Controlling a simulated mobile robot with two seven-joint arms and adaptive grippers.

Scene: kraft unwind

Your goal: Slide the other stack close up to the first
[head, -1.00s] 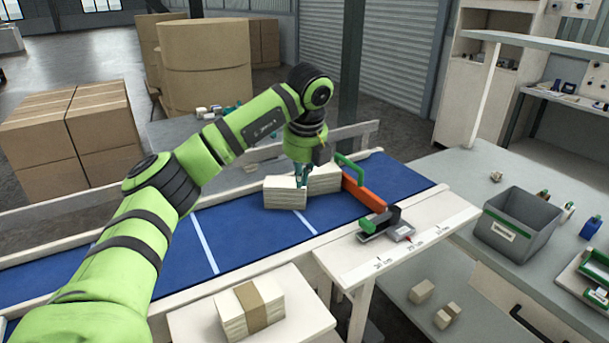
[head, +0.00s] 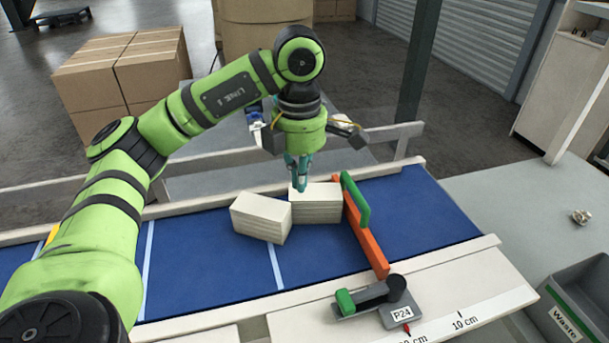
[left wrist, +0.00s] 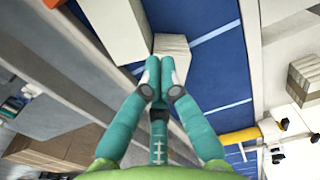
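Two pale paper stacks lie on the blue belt (head: 200,270). The right stack (head: 318,212) is close beside the orange stop (head: 368,243) with its green handle (head: 356,203). The left stack (head: 262,218) sits turned at an angle, its right end at the right stack's left end. In the left wrist view the stacks show as a large pale block (left wrist: 114,30) and a smaller one (left wrist: 173,58). My left gripper (head: 299,187) points down at the back, by where the stacks meet. Its fingertips (left wrist: 154,78) are together, with nothing seen between them; contact is unclear. My right gripper is out of view.
Pale rails edge the belt; the front rail (head: 440,262) carries a scale and a grey clamp block (head: 372,300). A grey waste bin (head: 585,305) stands at the right. The belt left of the stacks is clear.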

